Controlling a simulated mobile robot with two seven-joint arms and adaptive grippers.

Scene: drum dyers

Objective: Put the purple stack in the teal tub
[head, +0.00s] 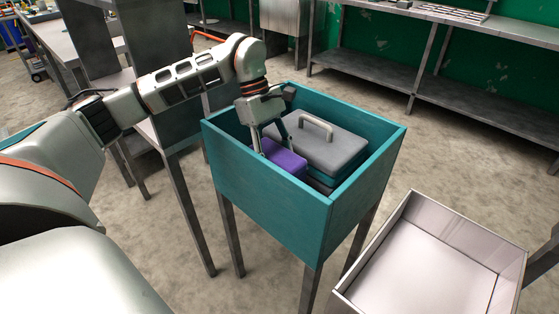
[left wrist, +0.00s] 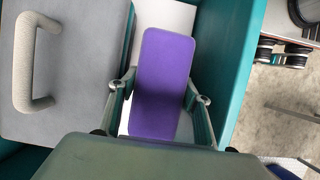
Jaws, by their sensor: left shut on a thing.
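The purple stack (head: 284,156) is inside the teal tub (head: 265,205), toward its left side. My left gripper (head: 271,143) reaches down into the tub from the left and is shut on the purple stack. In the left wrist view the purple stack (left wrist: 163,80) lies between the two fingers of the gripper (left wrist: 158,100). I cannot tell whether the stack rests on the tub floor. My right gripper is not in view.
A grey-topped case with a pale handle (head: 322,140) fills much of the tub beside the stack. An empty pale tray (head: 425,270) stands at the lower right. Metal shelving (head: 450,95) runs along the green back wall.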

